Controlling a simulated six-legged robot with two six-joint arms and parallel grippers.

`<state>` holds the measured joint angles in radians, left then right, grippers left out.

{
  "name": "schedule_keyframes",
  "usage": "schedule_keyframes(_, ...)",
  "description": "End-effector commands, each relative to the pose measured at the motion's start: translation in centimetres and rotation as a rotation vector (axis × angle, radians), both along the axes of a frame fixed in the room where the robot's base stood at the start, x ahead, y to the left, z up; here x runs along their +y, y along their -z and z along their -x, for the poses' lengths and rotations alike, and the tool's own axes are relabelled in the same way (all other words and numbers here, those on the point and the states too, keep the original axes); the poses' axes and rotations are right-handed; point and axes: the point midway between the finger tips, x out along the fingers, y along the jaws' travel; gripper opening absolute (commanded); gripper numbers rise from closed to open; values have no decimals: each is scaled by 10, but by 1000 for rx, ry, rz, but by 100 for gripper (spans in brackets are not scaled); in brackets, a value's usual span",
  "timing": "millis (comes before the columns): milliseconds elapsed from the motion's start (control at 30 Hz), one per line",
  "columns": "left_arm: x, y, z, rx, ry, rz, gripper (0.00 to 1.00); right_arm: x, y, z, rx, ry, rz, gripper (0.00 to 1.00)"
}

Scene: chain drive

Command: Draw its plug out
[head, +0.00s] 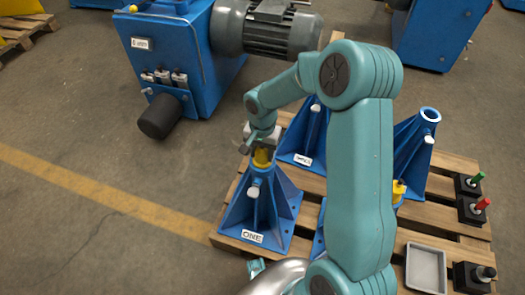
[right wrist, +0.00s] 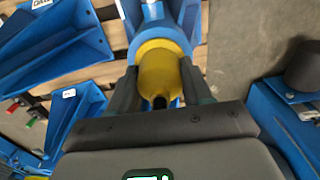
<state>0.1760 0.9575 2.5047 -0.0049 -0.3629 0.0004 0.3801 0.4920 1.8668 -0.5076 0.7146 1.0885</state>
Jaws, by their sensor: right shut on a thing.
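The blue stand marked ONE (head: 262,212) stands upright at the left of the pallet. A yellow plug (head: 262,157) sits at its top, and its wide yellow body also shows in the right wrist view (right wrist: 159,78). My right gripper (head: 262,138) is at the stand's top, its two fingers shut on the plug from both sides in the right wrist view (right wrist: 159,88). How deep the plug sits in the stand cannot be told. My left gripper is not in view.
The wooden pallet (head: 449,218) also bears a second labelled stand (head: 303,138), an open-topped stand (head: 415,150), another yellow plug (head: 398,191) partly behind my arm, a grey tray (head: 426,268) and black blocks with green and red tops. A blue machine (head: 170,50) stands behind.

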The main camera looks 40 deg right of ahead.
Motion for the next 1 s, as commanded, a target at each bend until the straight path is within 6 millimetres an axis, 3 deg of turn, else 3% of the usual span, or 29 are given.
schedule_keyframes(1000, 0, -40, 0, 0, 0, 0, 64, 0, -59, 0, -1, 0, 0, 16)
